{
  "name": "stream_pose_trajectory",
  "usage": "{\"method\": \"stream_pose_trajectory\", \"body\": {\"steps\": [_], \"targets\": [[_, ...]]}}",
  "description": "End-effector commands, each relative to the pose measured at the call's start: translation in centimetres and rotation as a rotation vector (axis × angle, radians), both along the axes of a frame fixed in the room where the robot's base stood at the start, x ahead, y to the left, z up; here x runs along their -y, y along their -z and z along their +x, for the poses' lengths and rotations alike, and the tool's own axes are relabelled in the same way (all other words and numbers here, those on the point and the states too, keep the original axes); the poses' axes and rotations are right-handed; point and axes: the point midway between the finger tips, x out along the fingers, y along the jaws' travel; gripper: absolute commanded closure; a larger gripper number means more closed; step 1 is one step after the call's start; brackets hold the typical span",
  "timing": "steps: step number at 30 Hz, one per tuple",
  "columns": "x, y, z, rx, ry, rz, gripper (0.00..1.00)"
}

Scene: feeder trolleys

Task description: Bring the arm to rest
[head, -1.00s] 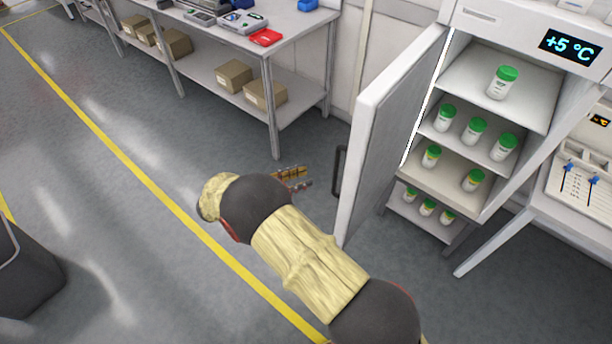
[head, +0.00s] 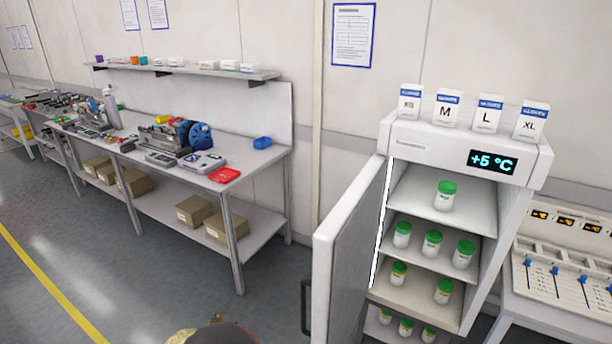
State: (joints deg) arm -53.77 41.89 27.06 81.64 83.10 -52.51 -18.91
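Only a small part of my arm shows, at the bottom edge of the head view, left of the open fridge door (head: 345,262). My gripper is out of view, so its fingers cannot be seen. The white fridge (head: 412,146) stands open at the right, with a +5 °C display (head: 492,162). Green-capped jars stand on its shelves, one of them alone on the top shelf (head: 444,196).
A workbench (head: 262,164) with tools, a red case (head: 224,175) and a blue box (head: 262,142) runs along the wall. Cardboard boxes (head: 194,211) lie on its lower shelf. A slider panel (head: 560,270) stands at the right. The floor (head: 130,270) at left is clear.

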Motion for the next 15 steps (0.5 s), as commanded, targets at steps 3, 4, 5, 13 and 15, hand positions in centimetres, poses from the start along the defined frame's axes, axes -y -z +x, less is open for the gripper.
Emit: {"method": "stream_pose_trajectory", "body": {"steps": [3,4,5,13,15], "targets": [[-3.5,-1.3,-1.0,-0.121,-0.2,0.094,0.7],[-4.1,-1.7,-1.5,-0.156,-0.247,0.114,0.7],[-4.6,-2.2,-2.0,-0.19,-0.296,0.13,0.7],[-1.9,-9.9,-9.5,-0.509,-0.641,0.186,0.7],[0.7,-12.0,-11.7,-0.581,-0.697,0.172,0.7]]}}
